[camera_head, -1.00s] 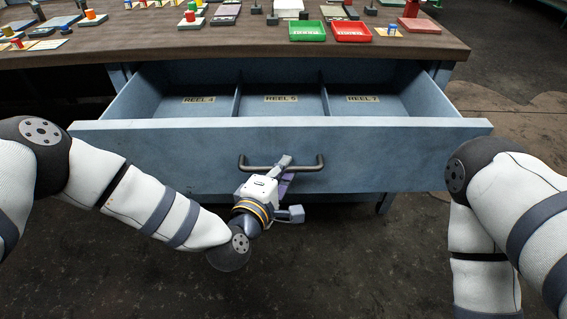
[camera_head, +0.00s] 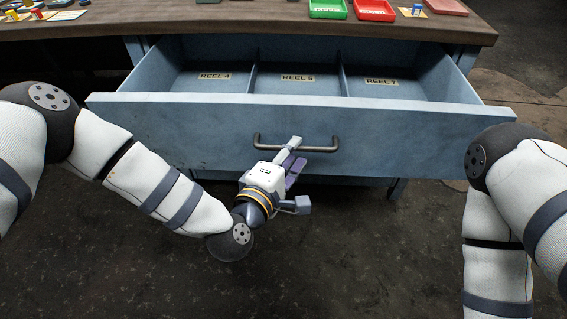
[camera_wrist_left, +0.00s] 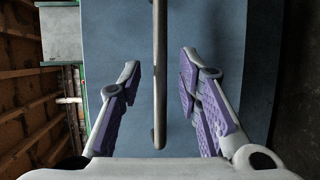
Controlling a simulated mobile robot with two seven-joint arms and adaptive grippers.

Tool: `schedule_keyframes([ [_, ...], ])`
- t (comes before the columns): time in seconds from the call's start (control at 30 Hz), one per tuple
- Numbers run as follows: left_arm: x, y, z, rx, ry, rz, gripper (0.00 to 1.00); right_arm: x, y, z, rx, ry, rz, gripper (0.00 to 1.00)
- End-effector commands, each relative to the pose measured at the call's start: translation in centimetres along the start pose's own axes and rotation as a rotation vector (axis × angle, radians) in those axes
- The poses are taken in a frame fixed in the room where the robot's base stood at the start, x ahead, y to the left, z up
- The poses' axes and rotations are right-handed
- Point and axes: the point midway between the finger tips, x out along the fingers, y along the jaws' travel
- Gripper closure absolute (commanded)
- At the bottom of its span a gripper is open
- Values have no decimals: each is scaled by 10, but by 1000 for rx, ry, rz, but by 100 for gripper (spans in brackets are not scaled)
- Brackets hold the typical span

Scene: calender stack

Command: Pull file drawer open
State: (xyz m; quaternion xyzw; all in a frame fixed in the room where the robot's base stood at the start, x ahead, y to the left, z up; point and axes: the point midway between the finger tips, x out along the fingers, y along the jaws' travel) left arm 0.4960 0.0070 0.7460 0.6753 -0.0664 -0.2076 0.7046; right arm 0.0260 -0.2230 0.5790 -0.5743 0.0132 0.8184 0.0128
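The blue-grey file drawer (camera_head: 400,132) stands pulled out from under the table, and its three labelled compartments show empty. Its dark bar handle (camera_head: 322,149) is on the middle of the front. My left gripper (camera_head: 294,155) is at the handle, with its fingers spread. In the left wrist view, the handle bar (camera_wrist_left: 160,75) runs between the two purple-padded fingers of the left gripper (camera_wrist_left: 161,75), with a gap on each side. My right gripper is out of view; only its arm shows at the right.
The brown tabletop (camera_head: 200,24) above the drawer carries a green tray (camera_head: 328,9), a red tray (camera_head: 374,10) and small coloured pieces near its edge. The dark floor in front of the drawer is clear around my arms.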

Motion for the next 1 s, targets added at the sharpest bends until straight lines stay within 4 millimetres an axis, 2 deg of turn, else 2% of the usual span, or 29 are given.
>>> schedule_keyframes([
  [0.1, -35, 0, 0, -3, -1, -4, 68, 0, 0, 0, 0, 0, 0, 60],
  [0.2, -59, -1, 0, -2, -1, -4, 68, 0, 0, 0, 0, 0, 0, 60],
  [0.33, -81, -1, 0, -1, -1, -2, 68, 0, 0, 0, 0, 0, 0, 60],
  [0.47, -90, 0, 0, 0, 0, 0, 68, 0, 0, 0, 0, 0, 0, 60],
  [0.87, -90, -1, 0, 2, -2, -2, 68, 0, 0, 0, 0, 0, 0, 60],
  [0.93, -95, -11, 5, 34, -24, -45, 68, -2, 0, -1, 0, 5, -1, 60],
  [0.97, -101, -21, 10, 67, -47, -88, 68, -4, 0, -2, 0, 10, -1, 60],
  [1.0, -112, -41, 17, 128, -89, -167, 68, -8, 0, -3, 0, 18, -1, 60],
])
